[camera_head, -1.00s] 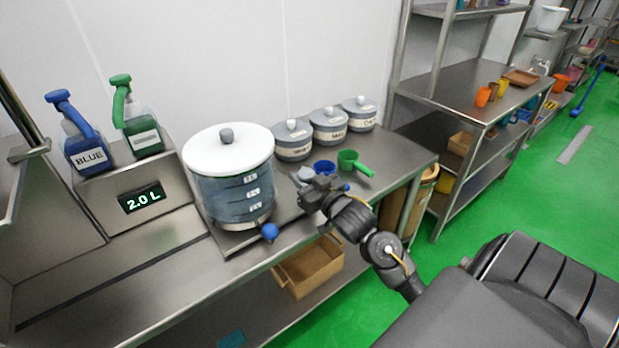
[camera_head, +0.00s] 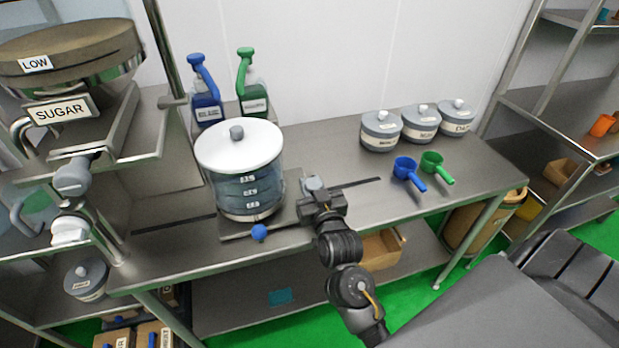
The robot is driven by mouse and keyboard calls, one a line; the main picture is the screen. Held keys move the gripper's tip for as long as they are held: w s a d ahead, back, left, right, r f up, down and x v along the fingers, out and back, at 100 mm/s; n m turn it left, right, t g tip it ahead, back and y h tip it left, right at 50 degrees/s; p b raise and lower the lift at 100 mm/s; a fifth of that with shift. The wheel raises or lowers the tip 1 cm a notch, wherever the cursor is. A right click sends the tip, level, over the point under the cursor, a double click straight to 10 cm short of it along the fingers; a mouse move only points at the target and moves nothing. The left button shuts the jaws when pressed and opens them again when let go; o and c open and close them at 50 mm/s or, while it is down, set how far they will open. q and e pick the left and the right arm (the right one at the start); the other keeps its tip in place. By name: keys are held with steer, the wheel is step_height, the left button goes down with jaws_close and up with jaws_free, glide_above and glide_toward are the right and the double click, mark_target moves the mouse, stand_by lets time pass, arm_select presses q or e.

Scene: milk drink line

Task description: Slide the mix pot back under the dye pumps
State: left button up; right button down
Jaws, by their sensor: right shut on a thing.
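The mix pot (camera_head: 247,190) is a clear, marked vessel with a white lid and grey knob. It stands upright on a metal sliding plate (camera_head: 233,234) with a blue knob (camera_head: 259,232) at its front. The blue dye pump (camera_head: 207,108) and green dye pump (camera_head: 255,100) stand just behind the pot, which partly covers their base. My right gripper (camera_head: 314,192) is at the plate's right end, shut on a pale grey grip (camera_head: 314,184) beside the pot; the fingers are partly hidden. My left gripper is not in view.
A dark rail slot (camera_head: 362,182) runs along the steel table on both sides of the plate. A blue scoop (camera_head: 407,170), green scoop (camera_head: 434,164) and several lidded grey jars (camera_head: 381,132) stand to the right. The sugar hopper (camera_head: 75,85) stands at the left.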

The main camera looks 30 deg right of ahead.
steer(key=shift+a, duration=0.2)
stand_by(0.3)
steer(key=c, duration=1.2)
jaws_free()
steer(key=shift+s+a+p, duration=0.15)
steer(key=shift+s+p, duration=0.2)
steer(key=shift+s, duration=0.1)
steer(key=p+v, duration=0.2)
steer(key=v, duration=0.7)
steer(key=shift+s+p, duration=0.3)
steer(key=shift+s, duration=0.1)
steer(key=shift+a, duration=0.1)
